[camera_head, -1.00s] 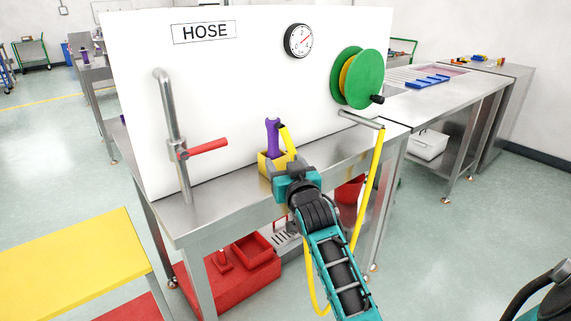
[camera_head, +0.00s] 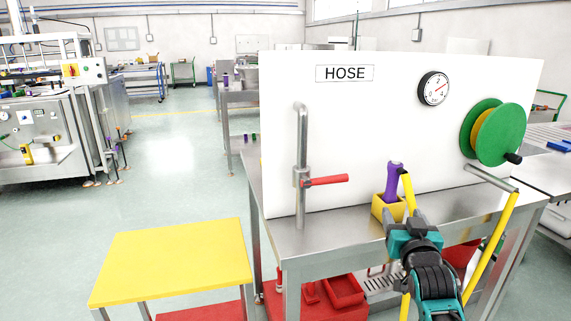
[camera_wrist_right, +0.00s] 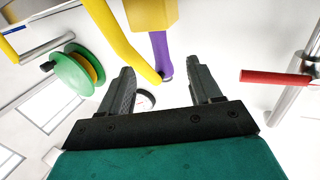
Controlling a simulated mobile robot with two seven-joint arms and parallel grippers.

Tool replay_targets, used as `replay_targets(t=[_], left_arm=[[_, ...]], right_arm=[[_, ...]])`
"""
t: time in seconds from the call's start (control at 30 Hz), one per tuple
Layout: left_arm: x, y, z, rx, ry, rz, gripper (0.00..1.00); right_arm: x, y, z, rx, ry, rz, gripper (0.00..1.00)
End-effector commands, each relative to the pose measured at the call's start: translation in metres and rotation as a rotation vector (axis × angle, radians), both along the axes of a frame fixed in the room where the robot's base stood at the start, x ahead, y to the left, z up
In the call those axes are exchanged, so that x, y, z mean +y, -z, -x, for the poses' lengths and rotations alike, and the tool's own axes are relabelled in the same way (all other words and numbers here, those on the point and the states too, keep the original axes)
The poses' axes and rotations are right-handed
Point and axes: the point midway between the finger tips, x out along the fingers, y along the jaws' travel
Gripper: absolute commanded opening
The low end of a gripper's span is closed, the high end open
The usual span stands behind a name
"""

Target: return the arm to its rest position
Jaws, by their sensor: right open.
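My right gripper (camera_head: 403,217) is in front of the yellow holder (camera_head: 382,207) on the steel bench. In the wrist view the right gripper (camera_wrist_right: 162,80) is open with nothing held between its fingers. A purple nozzle (camera_head: 393,181) stands upright in the holder, with the yellow hose (camera_head: 407,190) beside it. The nozzle (camera_wrist_right: 161,55) and hose (camera_wrist_right: 115,35) lie just beyond the fingertips in the wrist view. My left gripper is not in view.
A white board marked HOSE (camera_head: 410,130) stands on the bench with a gauge (camera_head: 433,88), a green reel (camera_head: 497,133) and a pipe with a red lever (camera_head: 325,181). A yellow table (camera_head: 170,260) stands left of the bench. Floor behind it is clear.

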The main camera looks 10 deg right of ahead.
Motion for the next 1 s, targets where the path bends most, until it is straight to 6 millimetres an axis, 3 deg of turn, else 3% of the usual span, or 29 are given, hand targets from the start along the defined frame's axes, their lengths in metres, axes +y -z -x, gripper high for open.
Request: replay_targets(t=[0.17,0.27,0.4,0.5,0.6,0.7,0.8,1.0], left_arm=[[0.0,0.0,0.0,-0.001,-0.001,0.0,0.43],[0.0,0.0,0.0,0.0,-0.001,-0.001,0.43],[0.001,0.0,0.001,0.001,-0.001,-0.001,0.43],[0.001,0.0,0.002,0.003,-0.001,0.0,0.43],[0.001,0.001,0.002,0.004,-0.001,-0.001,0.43],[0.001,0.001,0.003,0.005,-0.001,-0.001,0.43],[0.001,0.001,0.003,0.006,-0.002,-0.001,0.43],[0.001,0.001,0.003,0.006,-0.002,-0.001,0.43]], right_arm=[[0.029,0.059,0.03,0.114,-0.076,0.031,0.64],[0.058,0.11,0.067,0.218,-0.156,0.05,0.64],[0.102,0.176,0.133,0.369,-0.277,0.052,0.64],[0.131,0.211,0.182,0.463,-0.357,0.04,0.64],[0.153,0.234,0.224,0.535,-0.417,0.022,0.64],[0.167,0.246,0.252,0.581,-0.456,0.004,0.64],[0.174,0.251,0.266,0.603,-0.475,-0.005,0.64],[0.176,0.252,0.269,0.607,-0.48,-0.006,0.64]])
